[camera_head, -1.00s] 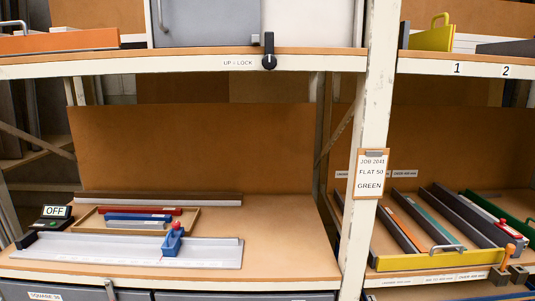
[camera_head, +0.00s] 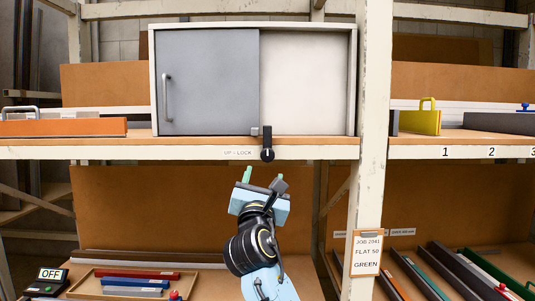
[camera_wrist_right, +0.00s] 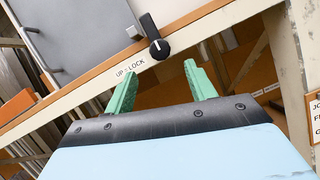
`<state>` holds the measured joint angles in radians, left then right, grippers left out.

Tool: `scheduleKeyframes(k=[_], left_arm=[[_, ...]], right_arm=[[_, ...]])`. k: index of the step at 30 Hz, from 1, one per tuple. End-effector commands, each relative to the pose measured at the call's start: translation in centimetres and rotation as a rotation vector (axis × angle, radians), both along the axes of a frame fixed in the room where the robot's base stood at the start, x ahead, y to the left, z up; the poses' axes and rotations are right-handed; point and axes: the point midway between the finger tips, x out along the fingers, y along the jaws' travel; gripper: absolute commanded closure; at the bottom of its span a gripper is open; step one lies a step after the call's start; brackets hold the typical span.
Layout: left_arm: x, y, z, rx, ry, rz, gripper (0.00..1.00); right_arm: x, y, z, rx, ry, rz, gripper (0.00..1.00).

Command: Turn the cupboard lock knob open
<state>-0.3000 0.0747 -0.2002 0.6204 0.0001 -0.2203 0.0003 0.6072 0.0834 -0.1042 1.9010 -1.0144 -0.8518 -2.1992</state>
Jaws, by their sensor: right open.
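The black lock knob (camera_head: 267,155) sits on the pale shelf edge below the cupboard (camera_head: 308,90), beside the label "UP = LOCK" (camera_head: 238,153). Its lever points up, in front of the cupboard's lower edge. In the right wrist view the knob (camera_wrist_right: 160,48) shows whole, with a white mark. My right gripper (camera_head: 262,178) is open and empty, just below the knob in the head view. In the wrist view its two green fingers (camera_wrist_right: 158,78) point toward the knob, one on each side, apart from it. My left gripper is not in view.
The cupboard's grey sliding door (camera_head: 210,85) covers its left part. A white upright post (camera_head: 372,130) with a job card (camera_head: 366,252) stands to the right. An orange-fronted tray (camera_head: 65,127) lies left on the shelf. Below the shelf edge is open space.

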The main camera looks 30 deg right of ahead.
Motion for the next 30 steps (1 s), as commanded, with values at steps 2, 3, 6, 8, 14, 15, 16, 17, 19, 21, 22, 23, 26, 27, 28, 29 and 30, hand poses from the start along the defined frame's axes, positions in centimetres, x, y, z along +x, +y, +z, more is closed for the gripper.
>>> scheduleKeyframes(k=[2, 3, 6, 8, 14, 15, 16, 17, 19, 21, 22, 23, 26, 27, 28, 29, 30], left_arm=[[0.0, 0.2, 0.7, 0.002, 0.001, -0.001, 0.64], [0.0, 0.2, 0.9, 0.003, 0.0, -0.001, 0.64], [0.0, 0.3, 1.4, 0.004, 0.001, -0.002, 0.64], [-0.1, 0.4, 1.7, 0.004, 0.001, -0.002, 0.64], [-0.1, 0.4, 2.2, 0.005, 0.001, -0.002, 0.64], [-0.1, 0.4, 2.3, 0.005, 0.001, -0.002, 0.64], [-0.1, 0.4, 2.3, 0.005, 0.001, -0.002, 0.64], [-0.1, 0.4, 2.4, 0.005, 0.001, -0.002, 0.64], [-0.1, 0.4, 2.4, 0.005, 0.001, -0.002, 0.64], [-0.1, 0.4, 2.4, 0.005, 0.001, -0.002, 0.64], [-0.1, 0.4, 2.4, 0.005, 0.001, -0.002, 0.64], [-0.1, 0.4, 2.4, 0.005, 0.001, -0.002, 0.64], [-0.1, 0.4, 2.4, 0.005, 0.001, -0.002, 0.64], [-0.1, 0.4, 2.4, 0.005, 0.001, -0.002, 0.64], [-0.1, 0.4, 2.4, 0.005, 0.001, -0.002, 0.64], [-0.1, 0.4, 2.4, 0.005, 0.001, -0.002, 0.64], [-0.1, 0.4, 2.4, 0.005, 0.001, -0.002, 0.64]], right_arm=[[1.3, -1.1, 1.0, -0.002, -0.001, -0.003, 0.45], [2.0, -1.6, 1.3, -0.001, 0.0, -0.003, 0.45], [3.6, -2.8, 2.1, 0.0, 0.001, -0.001, 0.45], [4.5, -3.5, 2.5, 0.0, 0.0, -0.001, 0.45], [6.7, -5.2, 3.5, 0.001, 0.0, 0.001, 0.45], [7.0, -5.4, 3.6, 0.002, 0.0, 0.002, 0.45], [7.2, -5.5, 3.7, 0.002, 0.0, 0.001, 0.45], [7.3, -5.6, 3.8, 0.001, -0.001, 0.001, 0.45], [7.6, -5.8, 3.8, 0.001, 0.0, 0.002, 0.45], [7.7, -5.9, 3.9, 0.0, 0.0, 0.002, 0.45], [7.8, -6.0, 3.9, 0.0, -0.001, 0.002, 0.45], [7.8, -6.0, 3.9, 0.0, -0.001, 0.002, 0.45], [7.8, -6.0, 3.9, 0.0, -0.001, 0.002, 0.45], [7.8, -6.0, 3.8, 0.0, -0.001, 0.002, 0.45], [7.8, -6.0, 3.8, 0.001, -0.001, 0.003, 0.45], [7.8, -6.0, 3.8, 0.001, -0.001, 0.003, 0.45], [7.8, -6.0, 3.9, 0.001, -0.001, 0.003, 0.5]])
